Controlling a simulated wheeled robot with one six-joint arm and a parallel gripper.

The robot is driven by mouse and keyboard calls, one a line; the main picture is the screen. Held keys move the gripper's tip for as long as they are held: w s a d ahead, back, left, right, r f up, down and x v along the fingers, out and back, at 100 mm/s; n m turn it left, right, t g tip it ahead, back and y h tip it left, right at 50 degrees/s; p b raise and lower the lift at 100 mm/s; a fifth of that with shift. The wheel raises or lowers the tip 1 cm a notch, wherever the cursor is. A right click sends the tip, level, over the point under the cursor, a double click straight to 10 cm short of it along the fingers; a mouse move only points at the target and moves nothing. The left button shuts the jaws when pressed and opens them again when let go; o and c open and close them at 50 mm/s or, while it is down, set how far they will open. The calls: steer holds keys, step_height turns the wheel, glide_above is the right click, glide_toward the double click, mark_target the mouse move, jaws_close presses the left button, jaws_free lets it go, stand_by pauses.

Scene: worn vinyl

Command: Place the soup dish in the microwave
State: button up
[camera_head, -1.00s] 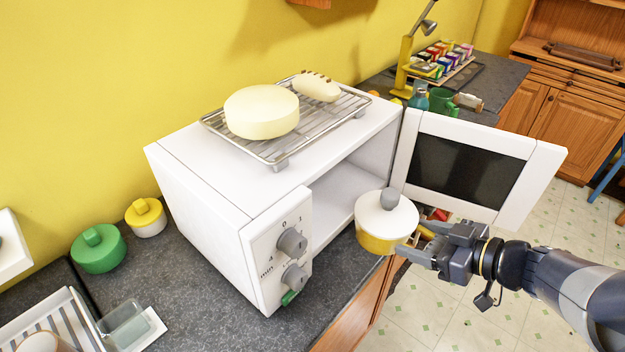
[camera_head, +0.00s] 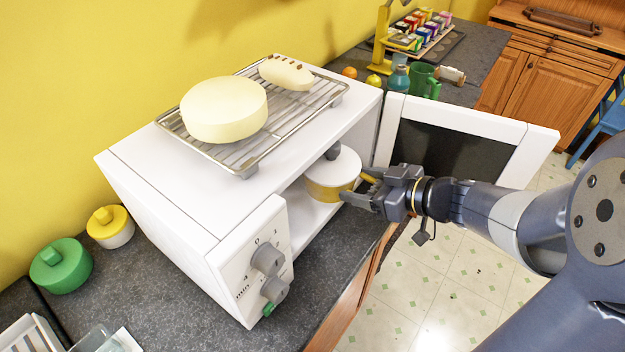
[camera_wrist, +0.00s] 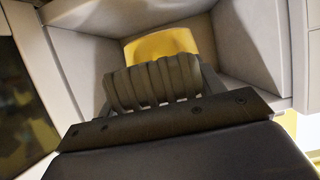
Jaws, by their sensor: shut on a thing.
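The soup dish (camera_head: 331,168), a round yellow pot with a white lid and grey knob, is inside the front opening of the white microwave (camera_head: 180,215). The microwave's door (camera_head: 461,113) stands wide open to the right. My gripper (camera_head: 358,187) is shut on the right side of the dish. In the wrist view, the dish (camera_wrist: 160,43) shows as a yellow patch beyond my gripper, between the grey inner walls. I cannot tell whether the dish touches the microwave floor. Its lower part is partly hidden.
A wire rack (camera_head: 200,153) with a pale round loaf (camera_head: 224,108) and a small roll (camera_head: 286,73) stands on the microwave. A green pot (camera_head: 60,266) and a yellow-lidded pot (camera_head: 110,226) stand at left. A bottle (camera_head: 399,79) and green mug (camera_head: 424,80) are behind the door.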

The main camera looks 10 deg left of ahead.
steer(key=w+a, duration=0.1)
steer(key=a, duration=0.2)
steer(key=w+a, duration=0.1)
steer(key=a, duration=0.3)
steer(key=w+a, duration=0.2)
steer(key=a, duration=0.1)
steer(key=shift+w+a+r+p, duration=0.1)
steer(key=shift+a+p, duration=0.05)
steer(key=shift+p, duration=0.15)
steer(key=shift+w+a+f, duration=0.15)
steer(key=shift+a+f, duration=0.2)
steer(key=shift+f, duration=0.25)
steer(key=shift+f+b, duration=0.55)
steer(key=shift+f, duration=2.25)
steer(key=shift+w+a, duration=0.1)
steer(key=shift+f, duration=0.15)
steer(key=shift+f, duration=0.15)
steer(key=o, duration=1.5)
